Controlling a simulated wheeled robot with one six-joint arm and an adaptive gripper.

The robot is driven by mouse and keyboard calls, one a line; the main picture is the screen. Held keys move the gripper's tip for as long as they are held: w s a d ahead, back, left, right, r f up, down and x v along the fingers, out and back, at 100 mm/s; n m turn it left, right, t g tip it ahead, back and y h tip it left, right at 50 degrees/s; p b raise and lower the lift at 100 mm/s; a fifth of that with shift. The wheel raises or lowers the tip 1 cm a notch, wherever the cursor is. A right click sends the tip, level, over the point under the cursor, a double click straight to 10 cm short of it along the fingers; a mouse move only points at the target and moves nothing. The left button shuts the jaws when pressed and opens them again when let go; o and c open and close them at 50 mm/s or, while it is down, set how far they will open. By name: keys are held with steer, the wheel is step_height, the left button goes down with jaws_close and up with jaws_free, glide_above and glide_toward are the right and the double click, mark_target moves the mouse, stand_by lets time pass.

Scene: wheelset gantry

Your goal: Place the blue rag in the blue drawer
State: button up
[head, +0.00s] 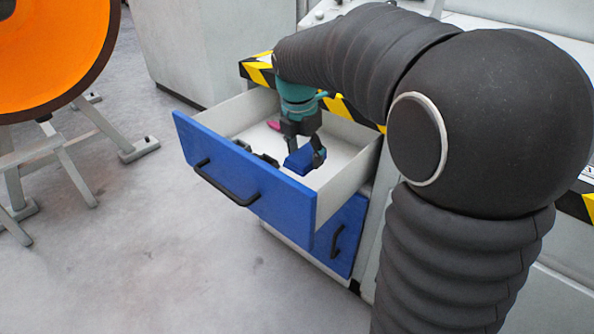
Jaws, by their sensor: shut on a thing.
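The blue drawer (240,175) is pulled open from the grey cabinet, with a blue front, a black handle and pale inner walls. My gripper (303,160) points down inside the outline of the drawer, near its front right part. It is shut on the blue rag (299,160), a small dark blue folded shape between the fingers. I cannot tell whether the rag touches the drawer floor. A pink thing (274,125) and some small black things (268,159) show in the drawer, partly hidden by the gripper and the drawer front.
A second blue drawer (345,240) below is shut or nearly so. Yellow-black striped edging (258,74) runs along the cabinet top. An orange wheel (50,50) on a grey stand (70,160) is at the left. The floor in front is clear.

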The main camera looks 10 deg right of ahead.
mark_target(302, 156)
steer(key=shift+f+b, duration=0.45)
steer(key=shift+f, duration=3.7)
steer(key=shift+f, duration=0.2)
steer(key=o, duration=1.1)
steer(key=shift+r, duration=0.1)
steer(key=r, duration=0.4)
steer(key=a+r+p, duration=0.1)
steer(key=r, duration=0.3)
steer(key=s+r, duration=0.1)
steer(key=r, duration=0.3)
steer(key=shift+a, duration=0.25)
